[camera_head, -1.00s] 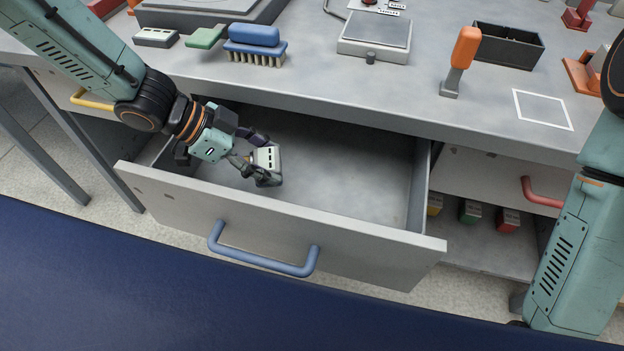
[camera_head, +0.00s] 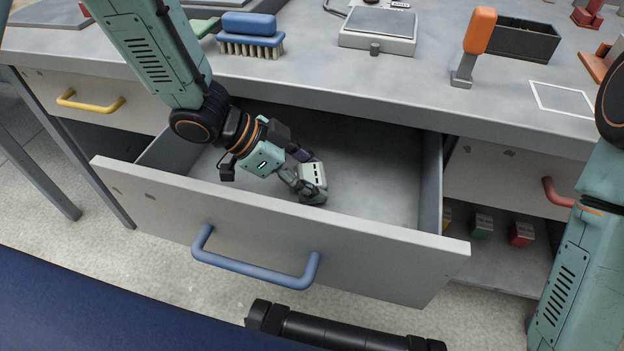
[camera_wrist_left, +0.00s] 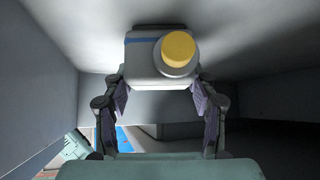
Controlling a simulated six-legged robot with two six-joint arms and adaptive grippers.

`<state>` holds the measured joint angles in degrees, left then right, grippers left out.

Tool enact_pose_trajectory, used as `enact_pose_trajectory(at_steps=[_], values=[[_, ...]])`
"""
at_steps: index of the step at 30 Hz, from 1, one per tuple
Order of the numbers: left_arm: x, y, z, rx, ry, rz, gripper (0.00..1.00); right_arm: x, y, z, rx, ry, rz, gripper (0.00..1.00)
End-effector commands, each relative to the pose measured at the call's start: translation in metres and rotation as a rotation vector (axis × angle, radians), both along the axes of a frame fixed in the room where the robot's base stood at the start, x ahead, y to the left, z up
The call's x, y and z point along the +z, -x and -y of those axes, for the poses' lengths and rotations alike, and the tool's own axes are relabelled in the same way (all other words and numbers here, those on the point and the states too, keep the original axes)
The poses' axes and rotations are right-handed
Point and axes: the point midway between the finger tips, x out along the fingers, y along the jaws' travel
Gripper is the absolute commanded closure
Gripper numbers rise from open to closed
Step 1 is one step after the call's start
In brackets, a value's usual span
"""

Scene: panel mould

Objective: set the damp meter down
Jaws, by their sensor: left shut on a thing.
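The damp meter (camera_head: 313,177) is a small pale grey box with dark marks on its face. In the left wrist view the damp meter (camera_wrist_left: 146,62) shows a yellow round knob and a blue stripe. My left gripper (camera_head: 303,182) is shut on it, with a finger on either side in the wrist view (camera_wrist_left: 160,88). It holds the meter inside the open drawer (camera_head: 370,185), near the middle and behind the front panel. I cannot tell whether the meter touches the drawer floor. My right gripper is out of view; only its arm shows at the right edge.
The drawer is otherwise empty where visible; its front has a blue handle (camera_head: 255,270). The bench top above carries a blue brush (camera_head: 250,38), a scale (camera_head: 378,30), an orange-handled tool (camera_head: 478,35) and a black bin (camera_head: 522,40). Coloured blocks (camera_head: 482,225) sit on the lower shelf.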

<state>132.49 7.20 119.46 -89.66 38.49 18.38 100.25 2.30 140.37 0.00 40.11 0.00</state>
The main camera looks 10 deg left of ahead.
Motion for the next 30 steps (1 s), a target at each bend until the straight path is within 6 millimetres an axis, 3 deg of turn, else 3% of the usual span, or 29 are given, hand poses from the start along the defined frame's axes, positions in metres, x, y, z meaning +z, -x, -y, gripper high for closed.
enact_pose_trajectory(at_steps=[13,14,21,30], values=[[-0.0033,-0.0011,0.0013,0.001,0.001,0.002,0.89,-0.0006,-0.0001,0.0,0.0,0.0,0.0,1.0],[-0.0036,-0.0008,0.0011,0.001,0.001,0.001,0.4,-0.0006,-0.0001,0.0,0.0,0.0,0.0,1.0],[-0.0035,-0.0007,0.001,0.001,0.0,0.001,0.2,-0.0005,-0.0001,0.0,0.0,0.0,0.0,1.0],[-0.0031,-0.0007,0.001,0.001,0.0,0.001,0.19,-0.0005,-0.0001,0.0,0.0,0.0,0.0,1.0]])
